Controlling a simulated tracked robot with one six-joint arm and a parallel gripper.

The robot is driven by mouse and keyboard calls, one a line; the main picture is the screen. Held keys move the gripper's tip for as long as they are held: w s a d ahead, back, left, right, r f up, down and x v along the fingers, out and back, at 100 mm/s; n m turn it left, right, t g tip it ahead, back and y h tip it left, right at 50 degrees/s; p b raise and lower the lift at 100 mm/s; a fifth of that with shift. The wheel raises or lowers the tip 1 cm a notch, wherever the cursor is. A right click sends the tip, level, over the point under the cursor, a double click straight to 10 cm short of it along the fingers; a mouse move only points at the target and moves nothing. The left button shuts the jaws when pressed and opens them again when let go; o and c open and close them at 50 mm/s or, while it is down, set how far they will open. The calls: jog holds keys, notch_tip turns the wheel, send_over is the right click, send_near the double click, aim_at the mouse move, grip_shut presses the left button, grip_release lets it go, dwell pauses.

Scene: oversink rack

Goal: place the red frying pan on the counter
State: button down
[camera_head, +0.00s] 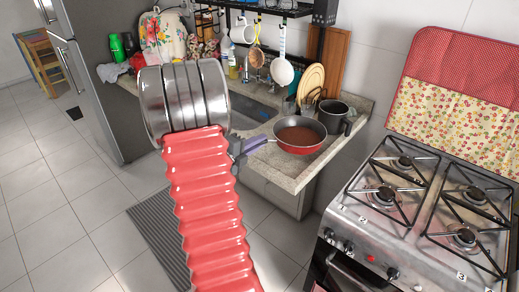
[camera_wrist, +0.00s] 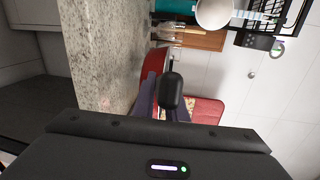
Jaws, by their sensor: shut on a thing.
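The red frying pan (camera_head: 300,136) has a red outside and a brown inside. It is level at the right end of the granite counter (camera_head: 290,178), on it or just above it; I cannot tell if it touches. My gripper (camera_head: 254,143), with purple fingers, is at the pan's left side, shut on its handle. In the wrist view the pan's red side (camera_wrist: 155,66) shows beside the counter surface (camera_wrist: 97,50). The dark handle end (camera_wrist: 172,91) points at the camera between my fingers (camera_wrist: 165,100). The fingers' grip on the handle is partly hidden.
A dark pot (camera_head: 333,115) stands just behind the pan, near boards (camera_head: 312,82) against the wall. A sink (camera_head: 250,113) lies to the left. The stove (camera_head: 415,205) stands to the right, across a gap. Utensils hang from the rack (camera_head: 285,8) above.

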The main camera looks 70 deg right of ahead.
jog(key=shift+f, duration=1.9)
jog(key=c, duration=1.8)
grip_release()
jog(key=v, duration=1.2)
